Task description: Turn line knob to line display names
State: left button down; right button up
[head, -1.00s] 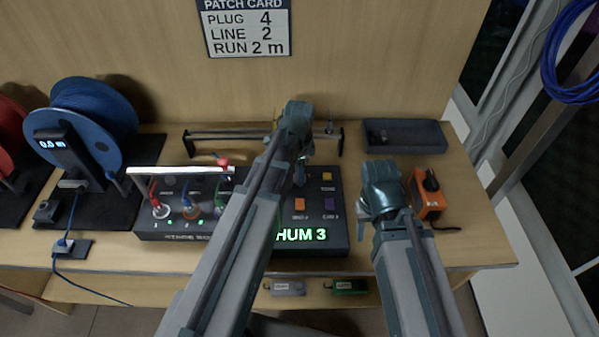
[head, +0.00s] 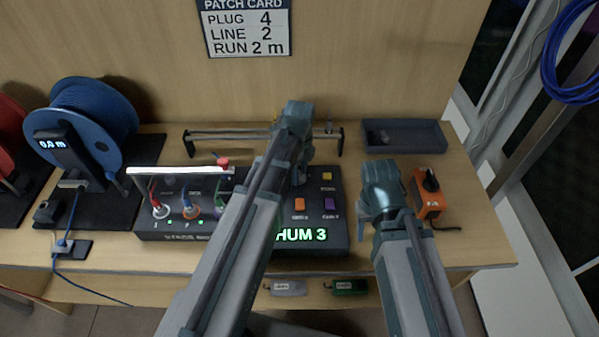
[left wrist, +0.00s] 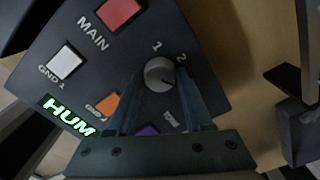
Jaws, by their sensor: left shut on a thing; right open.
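The grey round line knob (left wrist: 159,73) sits on the dark stage box (head: 245,240), with the numbers 1 and 2 printed beside it. My left gripper (head: 299,180) is over the right part of the box. In the left wrist view its two fingers (left wrist: 160,88) are shut on the knob from both sides. A small dark mark shows on the knob, but its exact pointing is hard to read.
A patch card (head: 246,30) on the wall reads plug 4, line 2, run 2 m. An orange device (head: 428,205) stands close right of my right gripper, a grey tray (head: 405,136) behind it. A blue cable reel (head: 92,125) stands left. A white bar (head: 180,170) crosses the box's plugs.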

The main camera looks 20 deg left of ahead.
aim_at(300, 176)
dwell(0.5)
pick_arm(q)
jog(key=shift+c, duration=1.6)
grip_release()
jog(key=shift+r, duration=0.1)
notch_tip(300, 176, up, 14)
jog(key=p, duration=1.4)
jog(key=shift+f, duration=0.2)
pick_arm(e)
notch_tip(300, 176, up, 14)
jog(key=shift+f, duration=0.15)
pick_arm(q)
jog(key=s+d+f+n+b, duration=0.1)
jog(key=s+d+n, duration=0.4)
jog(key=s+n, duration=0.2)
jog(key=s+d+f+n+y+b, duration=0.1)
jog(key=s+d+n, duration=0.4)
jog(key=n, duration=0.5)
jog(key=s+f+b, duration=0.1)
jog(key=s, duration=0.1)
jog(key=shift+s+d, duration=0.3)
jog(key=shift+d, duration=0.1)
pick_arm(e)
notch_tip(300, 176, down, 3)
jog(key=shift+f, duration=0.15)
